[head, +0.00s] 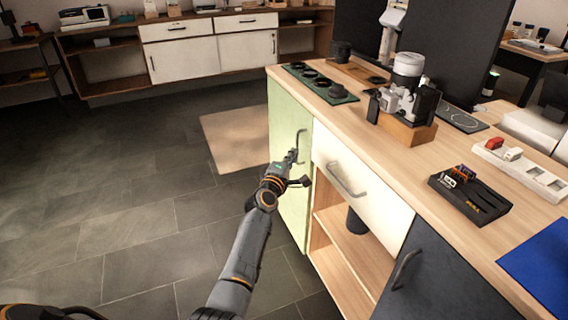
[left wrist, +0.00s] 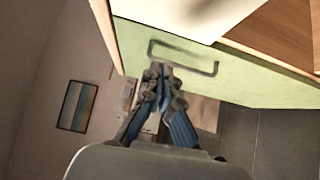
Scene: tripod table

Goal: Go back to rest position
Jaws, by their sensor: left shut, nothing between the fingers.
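My left gripper (head: 292,157) is shut and empty, close in front of the green cabinet door (head: 287,185) and near its grey bar handle (head: 300,144). In the left wrist view the gripper (left wrist: 160,72) points at the door (left wrist: 245,80), with its fingertips just below the handle (left wrist: 184,57). I cannot tell whether the fingers touch the handle. My right gripper is not in view.
The wooden counter (head: 480,150) carries a camera (head: 404,95), a green tray with black rings (head: 318,83) and a black organiser (head: 469,198). The white drawer (head: 360,186) and the dark door (head: 430,270) have handles. The dark floor (head: 130,220) at left is clear.

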